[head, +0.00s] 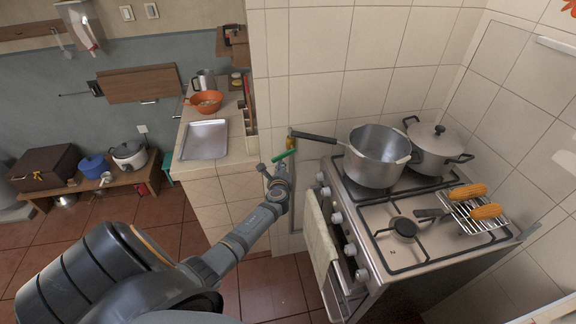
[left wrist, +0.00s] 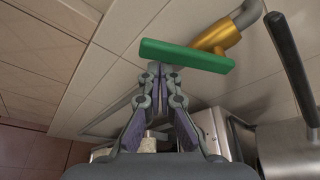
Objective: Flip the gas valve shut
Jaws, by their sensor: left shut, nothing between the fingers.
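The gas valve has a green lever handle (left wrist: 185,54) and a brass body (left wrist: 220,38) on a grey pipe (left wrist: 248,12) in the left wrist view. The lever lies nearly level there, reaching left from the brass body. In the head view the green lever (head: 283,155) sticks out near the tiled wall, left of the stove. My left gripper (left wrist: 158,70) is shut and empty, its fingertips just below the lever's middle; I cannot tell if they touch. It also shows in the head view (head: 272,166), beside the lever. My right gripper is not in view.
The stove (head: 375,232) stands to the right with a steel pot (head: 378,160), whose dark handle (head: 313,136) reaches toward the valve. A lidded pot (head: 437,145) and corn on a rack (head: 487,211) sit there too. A towel (head: 320,235) hangs at the stove's front. A tiled counter holds a tray (head: 205,140).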

